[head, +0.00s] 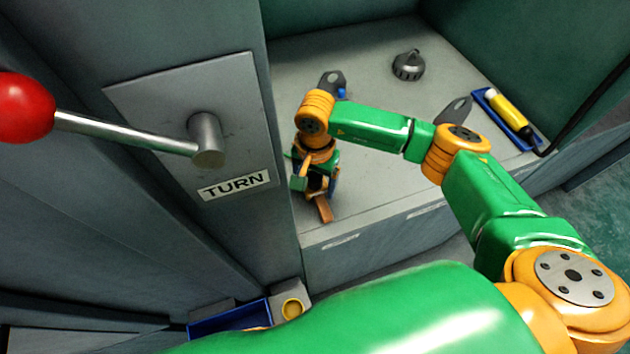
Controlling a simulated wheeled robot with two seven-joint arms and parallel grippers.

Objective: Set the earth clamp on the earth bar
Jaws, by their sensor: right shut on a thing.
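My right gripper (319,182) points down over the near left part of the grey bench, close to the cabinet's edge. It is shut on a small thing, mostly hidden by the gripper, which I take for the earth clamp. A green piece (299,179) shows at its left side. A copper-brown piece (323,209) shows just below the fingers and looks like the earth bar. I cannot tell whether clamp and bar touch. My left gripper is not in view.
A red-knobbed lever (130,132) sticks out from the TURN plate (234,120) at left. On the bench (375,190) are a grey hook-topped part (408,66), grey lugs (332,82) and a blue tray (487,98) with a yellow cylinder (508,112). A blue bin (230,318) sits below.

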